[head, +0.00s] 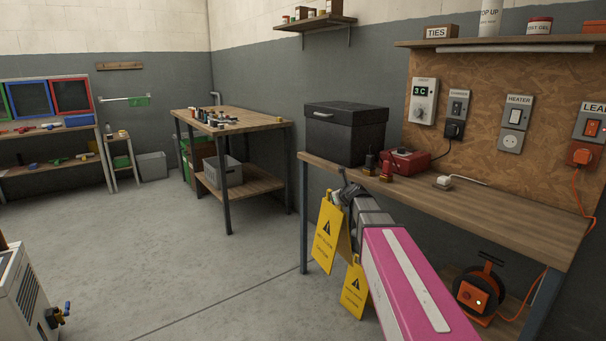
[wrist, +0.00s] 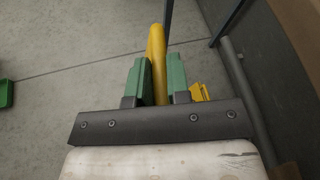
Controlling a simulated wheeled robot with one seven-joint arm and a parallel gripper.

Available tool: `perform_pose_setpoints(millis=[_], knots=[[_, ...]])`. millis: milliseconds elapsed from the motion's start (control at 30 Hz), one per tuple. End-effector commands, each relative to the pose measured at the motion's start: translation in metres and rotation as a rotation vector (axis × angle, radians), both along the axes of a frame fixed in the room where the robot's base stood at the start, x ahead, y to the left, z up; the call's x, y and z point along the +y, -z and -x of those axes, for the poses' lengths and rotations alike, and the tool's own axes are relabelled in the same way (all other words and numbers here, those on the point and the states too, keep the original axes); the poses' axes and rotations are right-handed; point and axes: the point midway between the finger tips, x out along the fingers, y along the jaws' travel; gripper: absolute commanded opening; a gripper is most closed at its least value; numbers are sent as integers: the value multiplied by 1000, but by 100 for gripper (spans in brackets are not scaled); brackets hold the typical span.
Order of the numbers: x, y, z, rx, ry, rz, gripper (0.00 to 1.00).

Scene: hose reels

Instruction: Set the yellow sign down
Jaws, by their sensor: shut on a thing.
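A yellow folding sign (head: 326,238) with a black warning triangle hangs upright from my gripper (head: 346,196), in front of the workbench's left end. In the wrist view the sign (wrist: 157,50) is a narrow yellow strip between the green finger pads of my gripper (wrist: 158,80), which is shut on it. The sign's lower edge appears to be off the floor, but the gap is hard to judge. A second yellow sign (head: 355,291) shows lower and to the right, partly hidden by my pink arm. A yellow piece (wrist: 200,92) right of the fingers in the wrist view is probably that sign.
The workbench (head: 500,205) on the right holds a black box (head: 345,133) and a red device (head: 404,161). An orange cable reel (head: 482,295) sits beneath it. A wooden table (head: 240,118) stands farther back.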

Motion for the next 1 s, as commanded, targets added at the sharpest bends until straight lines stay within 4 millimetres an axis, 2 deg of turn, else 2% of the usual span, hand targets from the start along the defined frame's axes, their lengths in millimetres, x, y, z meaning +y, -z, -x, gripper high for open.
perform_pose_setpoints(millis=[33,300,1000], knots=[[-2,-13,1,-4,14,1,0],[-13,-63,5,-5,92,0,0],[-44,-186,25,-4,311,-1,0]])
